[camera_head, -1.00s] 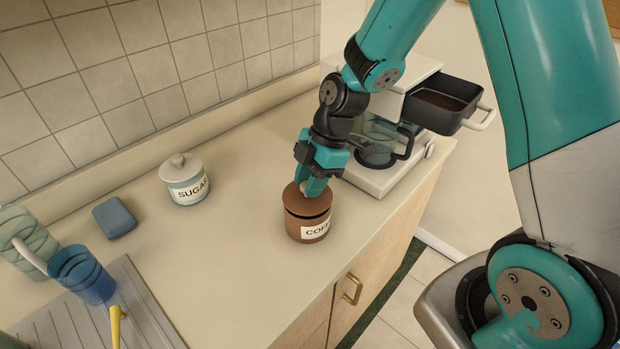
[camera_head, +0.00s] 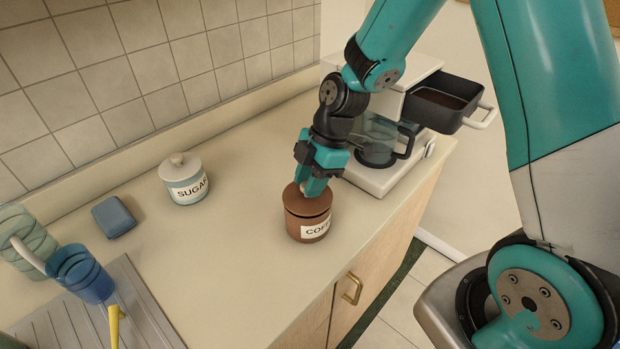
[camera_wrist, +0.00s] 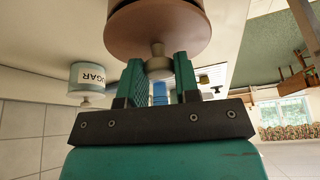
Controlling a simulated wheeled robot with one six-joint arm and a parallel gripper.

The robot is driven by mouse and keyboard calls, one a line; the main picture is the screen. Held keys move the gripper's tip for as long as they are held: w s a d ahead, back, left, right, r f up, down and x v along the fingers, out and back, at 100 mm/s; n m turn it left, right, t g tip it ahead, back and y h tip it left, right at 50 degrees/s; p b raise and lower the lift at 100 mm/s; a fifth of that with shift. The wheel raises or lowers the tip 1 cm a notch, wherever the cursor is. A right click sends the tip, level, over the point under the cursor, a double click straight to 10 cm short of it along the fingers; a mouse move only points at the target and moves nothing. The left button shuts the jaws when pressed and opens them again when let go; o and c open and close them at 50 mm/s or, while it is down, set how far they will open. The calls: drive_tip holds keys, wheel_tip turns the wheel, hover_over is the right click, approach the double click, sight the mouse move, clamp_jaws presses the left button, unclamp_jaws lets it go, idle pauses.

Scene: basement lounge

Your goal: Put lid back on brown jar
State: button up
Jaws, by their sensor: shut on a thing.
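The brown jar (camera_head: 306,229), with a partly visible white coffee label, stands upright on the counter near its front edge. Its brown lid (camera_head: 302,206) is at the jar's mouth. In the head view a thin dark line shows between lid and jar; I cannot tell whether the lid is fully seated. My gripper (camera_head: 314,187) is directly above, pointing down, shut on the lid's knob. In the wrist view the lid (camera_wrist: 190,42) and its knob (camera_wrist: 158,66) show between the fingers (camera_wrist: 159,80), with part of the jar (camera_wrist: 130,4) beyond.
A sugar jar (camera_head: 186,184) with its lid on stands to the left. A blue sponge (camera_head: 114,217), a blue cup (camera_head: 82,274) and a drying tray (camera_head: 140,318) lie farther left. A coffee machine (camera_head: 385,175) with its drawer (camera_head: 437,112) out stands close behind on the right.

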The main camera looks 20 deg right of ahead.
idle(0.4)
drive_tip(key=o, duration=1.5)
drive_tip(key=shift+c, duration=0.2)
drive_tip(key=shift+r+p, duration=2.5)
drive_tip(key=shift+r, duration=1.05)
clamp_jaws()
